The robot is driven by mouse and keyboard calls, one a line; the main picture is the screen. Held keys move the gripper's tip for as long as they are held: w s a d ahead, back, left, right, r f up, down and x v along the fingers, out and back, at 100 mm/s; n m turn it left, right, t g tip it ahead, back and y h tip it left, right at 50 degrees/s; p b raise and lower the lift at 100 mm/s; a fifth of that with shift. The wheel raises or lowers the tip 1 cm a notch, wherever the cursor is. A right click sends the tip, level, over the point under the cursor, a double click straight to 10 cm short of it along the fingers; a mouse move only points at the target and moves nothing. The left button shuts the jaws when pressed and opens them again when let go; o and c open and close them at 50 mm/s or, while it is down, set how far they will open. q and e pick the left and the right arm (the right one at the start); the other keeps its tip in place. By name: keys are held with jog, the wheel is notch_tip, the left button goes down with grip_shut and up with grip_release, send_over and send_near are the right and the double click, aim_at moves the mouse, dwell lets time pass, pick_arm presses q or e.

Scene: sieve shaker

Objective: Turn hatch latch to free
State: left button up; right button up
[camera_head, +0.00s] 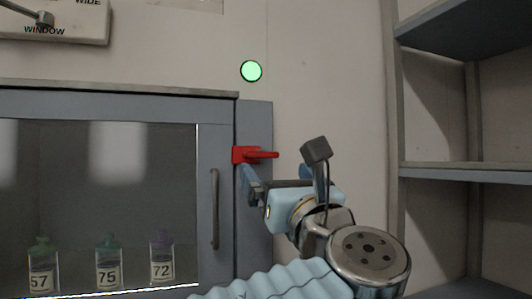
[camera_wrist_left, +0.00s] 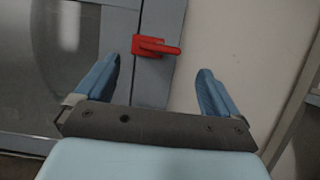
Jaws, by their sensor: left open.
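The red hatch latch (camera_head: 241,155) sits on the grey frame at the right edge of the hatch (camera_head: 207,150). Its lever points right and lies about level. In the left wrist view the latch (camera_wrist_left: 150,46) shows ahead, between the lines of the two fingers, with the lever (camera_wrist_left: 174,50) toward the right. My left gripper (camera_head: 252,182) is just below the latch in the head view. In the left wrist view its blue fingers (camera_wrist_left: 158,68) are wide apart with nothing between them. I see no contact with the latch. My right gripper is out of view.
The hatch has a vertical bar handle (camera_head: 214,208) left of the latch. Behind its glass stand bottles marked 57 (camera_head: 42,279), 75 (camera_head: 108,274) and 72 (camera_head: 161,270). A round green light (camera_head: 251,71) is above. Grey shelves (camera_head: 465,172) stand at right.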

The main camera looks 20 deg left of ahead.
aim_at(263, 157)
pick_arm(q)
jog(key=p+x, duration=0.1)
jog(key=x, duration=0.7)
jog(key=shift+w+p, duration=0.1)
jog(key=shift+p, duration=0.3)
jog(key=c, duration=1)
jog(key=shift+c, duration=0.2)
